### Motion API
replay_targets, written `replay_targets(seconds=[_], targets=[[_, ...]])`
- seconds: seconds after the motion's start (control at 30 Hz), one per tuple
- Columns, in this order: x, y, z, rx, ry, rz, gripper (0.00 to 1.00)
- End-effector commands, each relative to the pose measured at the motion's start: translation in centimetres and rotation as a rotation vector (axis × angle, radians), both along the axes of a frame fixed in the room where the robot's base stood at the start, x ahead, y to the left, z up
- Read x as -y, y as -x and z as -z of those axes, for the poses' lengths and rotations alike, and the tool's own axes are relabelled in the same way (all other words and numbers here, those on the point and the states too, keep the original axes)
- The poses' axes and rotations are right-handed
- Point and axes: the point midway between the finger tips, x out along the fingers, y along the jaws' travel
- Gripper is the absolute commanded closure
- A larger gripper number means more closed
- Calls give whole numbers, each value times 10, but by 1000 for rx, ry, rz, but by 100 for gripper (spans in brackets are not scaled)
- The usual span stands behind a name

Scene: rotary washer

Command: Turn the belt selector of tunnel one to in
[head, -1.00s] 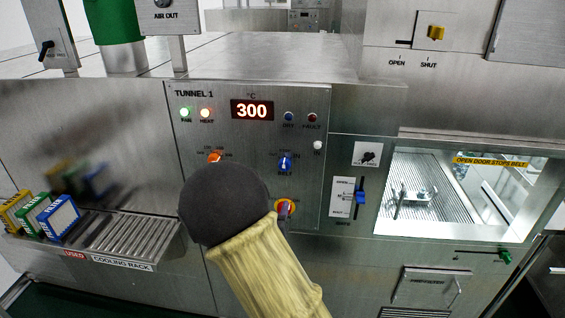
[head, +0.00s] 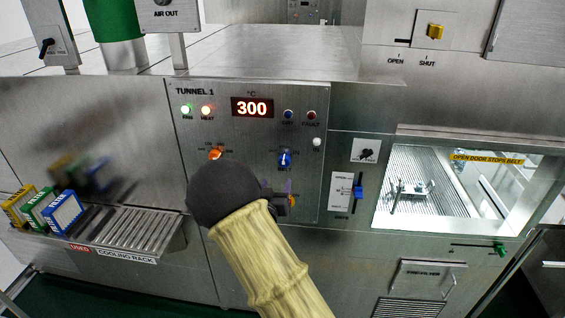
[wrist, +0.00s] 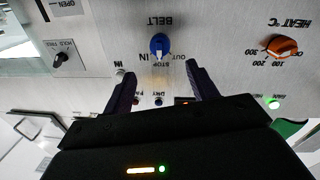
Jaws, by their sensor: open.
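The blue belt selector (head: 285,159) is on the Tunnel 1 panel (head: 245,135), right of the orange heat knob (head: 215,155). In the upside-down wrist view the belt selector (wrist: 160,45) is near the top centre, with IN, STOP and OUT labels around it. Its white pointer appears to face STOP. My gripper (wrist: 161,69) is open and empty, its two fingers apart on either side below the knob in that view, not around it. In the head view my gripper (head: 284,199) shows partly behind my dark wrist, lower than the selector.
A blue slider (head: 358,192) and a black switch (head: 366,154) are to the right. A cooling rack (head: 130,232) with coloured boxes juts out at left.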

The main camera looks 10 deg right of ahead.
Motion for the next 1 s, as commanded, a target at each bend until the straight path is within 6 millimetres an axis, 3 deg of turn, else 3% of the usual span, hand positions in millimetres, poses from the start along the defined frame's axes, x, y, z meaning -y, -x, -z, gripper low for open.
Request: replay_targets(seconds=[0.3, 0.6, 1.0], targets=[[22, -51, -4, 1, 1, 1, 42], [37, -89, -2, 0, 0, 1, 42], [40, -97, 0, -1, 0, -1, 42]])
